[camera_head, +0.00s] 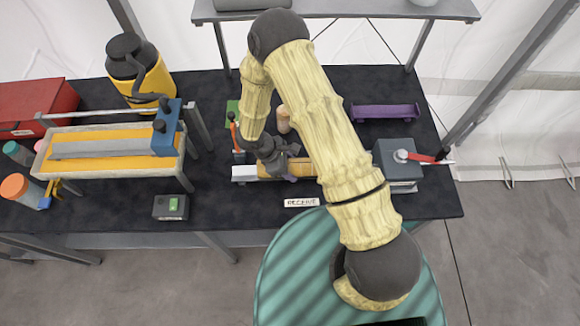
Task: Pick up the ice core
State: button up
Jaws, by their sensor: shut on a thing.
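My gripper (272,163) is dark grey and points down at a low, narrow tray behind the RECEIVE label (301,202). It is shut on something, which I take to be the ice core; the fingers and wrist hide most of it. A pale end piece (244,173) shows just left of the fingers, and a tan-orange length (301,167) shows just right of them. I cannot tell which of these belong to the core and which to the tray, or whether the held thing is clear of it.
A yellow-lined trough (70,170) with a blue carriage (168,128) stands left. A yellow-black flask (140,72), red box (38,103), purple cradle (385,112) and grey box with a red lever (398,165) share the black table (215,212). A beige cylinder (283,118) stands behind my gripper.

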aim_at(290, 163)
notch_tip(290, 163, up, 10)
jog(key=shift+f+b, duration=0.25)
jog(key=shift+b, duration=1)
jog(key=shift+d+f, duration=0.1)
